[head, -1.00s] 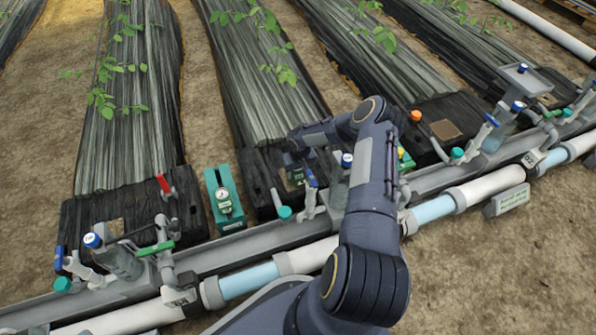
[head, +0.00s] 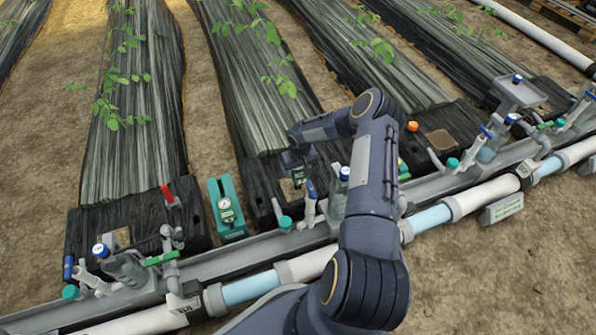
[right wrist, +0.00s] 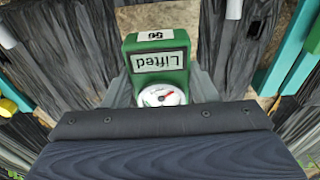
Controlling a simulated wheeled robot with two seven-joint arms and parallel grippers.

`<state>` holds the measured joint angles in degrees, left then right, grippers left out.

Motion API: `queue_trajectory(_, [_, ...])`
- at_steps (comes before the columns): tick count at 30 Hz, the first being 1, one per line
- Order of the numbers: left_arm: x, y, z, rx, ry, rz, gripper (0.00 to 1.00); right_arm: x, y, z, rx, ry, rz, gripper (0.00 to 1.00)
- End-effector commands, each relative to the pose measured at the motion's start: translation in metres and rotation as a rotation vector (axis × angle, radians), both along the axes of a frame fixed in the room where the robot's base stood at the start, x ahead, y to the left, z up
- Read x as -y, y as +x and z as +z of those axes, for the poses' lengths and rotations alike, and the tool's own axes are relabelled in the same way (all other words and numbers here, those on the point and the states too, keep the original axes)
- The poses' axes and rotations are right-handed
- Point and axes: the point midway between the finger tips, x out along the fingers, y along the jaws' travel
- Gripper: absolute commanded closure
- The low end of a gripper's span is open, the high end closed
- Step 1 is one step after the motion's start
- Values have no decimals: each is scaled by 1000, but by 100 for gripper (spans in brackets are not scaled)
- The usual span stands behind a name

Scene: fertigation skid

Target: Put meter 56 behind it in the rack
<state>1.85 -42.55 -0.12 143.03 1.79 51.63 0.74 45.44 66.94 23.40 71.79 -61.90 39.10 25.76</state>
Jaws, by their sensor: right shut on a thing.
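My right gripper (head: 297,170) is shut on a green meter (right wrist: 158,68) and holds it over the black bed cover. In the right wrist view the meter shows a white tag reading 56, a "Lifted" label upside down, and a round white dial with a red needle. My left gripper is not in view.
A clear bottle with a blue cap (head: 340,196) stands close to my right arm. The grey rail (head: 262,247) and white pipe run across the front. Bare soil lies between the beds.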

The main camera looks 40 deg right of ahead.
Motion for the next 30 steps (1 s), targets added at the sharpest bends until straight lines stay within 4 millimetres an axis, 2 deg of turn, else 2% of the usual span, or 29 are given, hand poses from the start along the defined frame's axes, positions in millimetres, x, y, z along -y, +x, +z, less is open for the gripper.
queue_trajectory(13, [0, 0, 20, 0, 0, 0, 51, 0, 0, 33, 1, -2, 3, 72])
queue_trajectory(30, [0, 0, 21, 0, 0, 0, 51, 0, 0, 37, 1, 0, 1, 72])
